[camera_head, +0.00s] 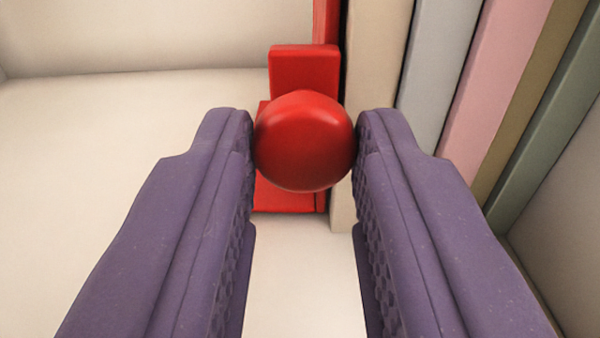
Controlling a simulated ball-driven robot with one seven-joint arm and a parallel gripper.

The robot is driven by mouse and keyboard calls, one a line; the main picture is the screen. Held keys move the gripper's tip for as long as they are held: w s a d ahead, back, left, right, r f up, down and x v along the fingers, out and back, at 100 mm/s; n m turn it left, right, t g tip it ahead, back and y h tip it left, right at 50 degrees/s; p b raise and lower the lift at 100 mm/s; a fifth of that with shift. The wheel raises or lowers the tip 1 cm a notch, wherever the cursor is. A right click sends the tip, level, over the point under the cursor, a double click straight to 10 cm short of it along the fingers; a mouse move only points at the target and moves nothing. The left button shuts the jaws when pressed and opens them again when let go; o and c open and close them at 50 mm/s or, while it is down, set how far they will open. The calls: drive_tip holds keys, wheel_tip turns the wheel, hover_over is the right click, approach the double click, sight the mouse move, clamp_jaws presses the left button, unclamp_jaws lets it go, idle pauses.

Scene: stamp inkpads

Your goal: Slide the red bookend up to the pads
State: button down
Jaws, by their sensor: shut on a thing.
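The red bookend (304,66) stands in the middle of the view, with a round red knob (304,141) facing me and a flat red foot below it. My gripper (304,145) has its two purple fingers shut on the knob, one at each side. The pads (374,80) stand upright in a row to the right of the bookend, in beige, grey-blue, pink, olive and green. The bookend's upright plate looks close against the beige pad; whether they touch I cannot tell. The knob and fingers hide part of the bookend.
The pads stand in a pale, walled space. The right wall (565,200) is close beside the green pad. The pale floor (120,130) to the left of the bookend is clear, up to the back wall (150,35).

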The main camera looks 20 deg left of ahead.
drive_tip(key=shift+a+r, duration=0.1)
drive_tip(key=shift+a, duration=0.1)
drive_tip(key=c, duration=0.8)
unclamp_jaws()
drive_tip(key=shift+s, duration=0.1)
drive_tip(key=b+v, duration=0.1)
drive_tip(key=v, duration=0.6)
drive_tip(key=shift+s+d+b, duration=0.15)
drive_tip(key=shift+s+b, duration=0.2)
drive_tip(key=shift+b, duration=0.05)
